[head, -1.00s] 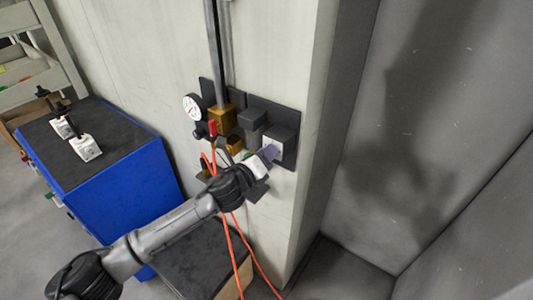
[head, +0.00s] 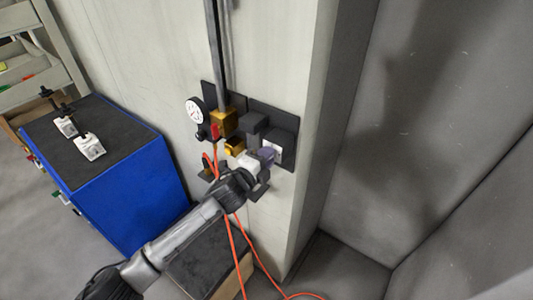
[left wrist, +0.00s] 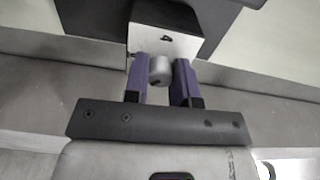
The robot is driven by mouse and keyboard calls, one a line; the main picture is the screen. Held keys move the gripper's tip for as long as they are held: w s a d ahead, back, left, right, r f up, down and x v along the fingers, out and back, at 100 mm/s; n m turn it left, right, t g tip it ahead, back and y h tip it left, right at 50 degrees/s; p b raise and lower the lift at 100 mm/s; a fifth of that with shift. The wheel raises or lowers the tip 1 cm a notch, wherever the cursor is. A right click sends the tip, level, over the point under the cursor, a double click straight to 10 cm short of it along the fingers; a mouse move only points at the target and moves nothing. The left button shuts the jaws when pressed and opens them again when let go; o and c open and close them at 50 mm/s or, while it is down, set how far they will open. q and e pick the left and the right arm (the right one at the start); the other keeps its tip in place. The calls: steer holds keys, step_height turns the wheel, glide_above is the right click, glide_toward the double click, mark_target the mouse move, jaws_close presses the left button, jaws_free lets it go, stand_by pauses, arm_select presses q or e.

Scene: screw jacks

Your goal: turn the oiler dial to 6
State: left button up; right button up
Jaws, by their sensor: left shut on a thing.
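The oiler dial's round grey knob (left wrist: 160,70) sticks out from a pale plate (left wrist: 165,40) with a small dark mark near its top. In the head view the pale plate (head: 279,150) is on the dark panel near the wall's corner. My left gripper (left wrist: 162,75) has its two purple fingers on either side of the knob and is shut on it. In the head view the left gripper (head: 267,156) covers the knob and part of the plate. I cannot read the dial's numbers. My right gripper is not in view.
Left of the dial are a brass block (head: 223,122), a round gauge (head: 194,110) and a red handle (head: 214,131). Orange hoses (head: 231,250) hang below. A blue cabinet (head: 130,195) stands at left, with white-labelled parts (head: 89,146) on its top. The wall's corner is close on the right.

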arm_select(q)
steer(key=n+p, duration=0.3)
steer(key=n, duration=2.6)
steer(key=n+p, duration=0.1)
steer(key=n, duration=0.3)
steer(key=shift+n+p, duration=0.4)
steer(key=n+p, duration=0.4)
steer(key=n, duration=0.6)
steer(key=shift+p, duration=0.3)
steer(key=shift+n, duration=0.5)
